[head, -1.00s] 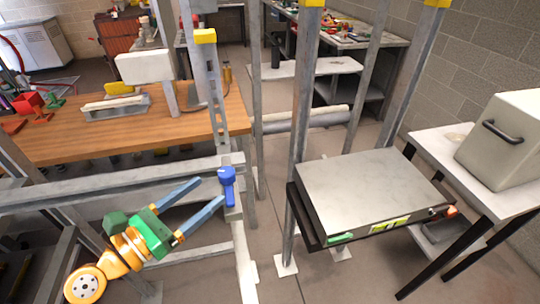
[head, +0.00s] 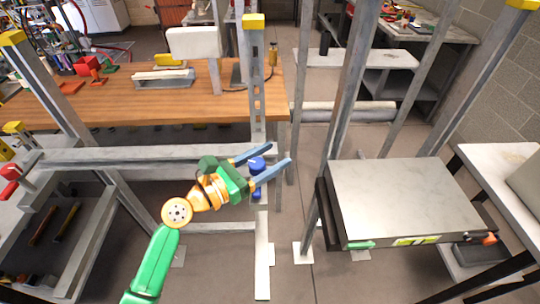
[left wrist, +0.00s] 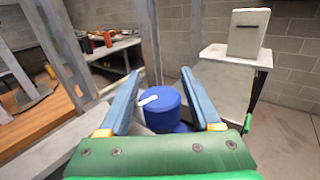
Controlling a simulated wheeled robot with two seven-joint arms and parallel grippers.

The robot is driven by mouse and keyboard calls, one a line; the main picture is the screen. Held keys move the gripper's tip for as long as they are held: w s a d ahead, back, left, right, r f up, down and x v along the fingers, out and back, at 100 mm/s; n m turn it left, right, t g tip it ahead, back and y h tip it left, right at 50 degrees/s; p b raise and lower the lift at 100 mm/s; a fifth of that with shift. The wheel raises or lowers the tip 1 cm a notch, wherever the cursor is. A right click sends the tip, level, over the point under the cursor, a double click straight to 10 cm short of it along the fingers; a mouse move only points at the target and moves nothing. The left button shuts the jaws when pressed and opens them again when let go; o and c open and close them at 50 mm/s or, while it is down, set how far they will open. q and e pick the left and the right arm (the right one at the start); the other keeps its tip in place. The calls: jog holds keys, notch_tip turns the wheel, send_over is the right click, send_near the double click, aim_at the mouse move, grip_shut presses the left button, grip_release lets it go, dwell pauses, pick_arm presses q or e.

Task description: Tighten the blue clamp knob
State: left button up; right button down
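The blue clamp knob (head: 257,164) sits on the metal frame's upright post, at the height of the crossbar. In the left wrist view the knob (left wrist: 162,106) is a blue cylinder with a light pointer mark on its top. My left gripper (head: 270,157) is open, with its two blue fingers on either side of the knob. The left wrist view shows a gap between the knob and the right finger; the left finger is closer to it. The knob's lower part is partly hidden by the gripper. My right gripper is not in view.
A grey metal frame with a crossbar (head: 130,154) and a slotted post (head: 257,85) surrounds the knob. A wooden table (head: 110,108) stands behind it. A flat metal unit (head: 400,198) stands to the right. A white box (left wrist: 248,32) stands on a side table.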

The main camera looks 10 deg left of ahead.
pick_arm(q)
jog(key=shift+s, duration=0.1)
grip_shut()
jog(key=shift+s+d+m+g+h+b, duration=0.2)
jog(key=shift+s+m+g+h+b, duration=0.25)
jog(key=shift+m+g+h+b, duration=1.2)
jog(key=shift+s+d+m+g+h+b, duration=0.2)
jog(key=shift+s+m+g+h+b, duration=0.4)
jog(key=shift+m+g, duration=1.95)
jog(key=shift+s+d+m+g+h+b, duration=0.25)
jog(key=shift+m+g+h+b, duration=0.95)
jog(key=shift+g, duration=1.9)
jog(key=shift+r, duration=0.1)
jog(key=shift+o, duration=1.5)
grip_release()
jog(key=shift+a, duration=0.1)
jog(key=shift+a+b, duration=0.1)
jog(key=shift+b, duration=0.2)
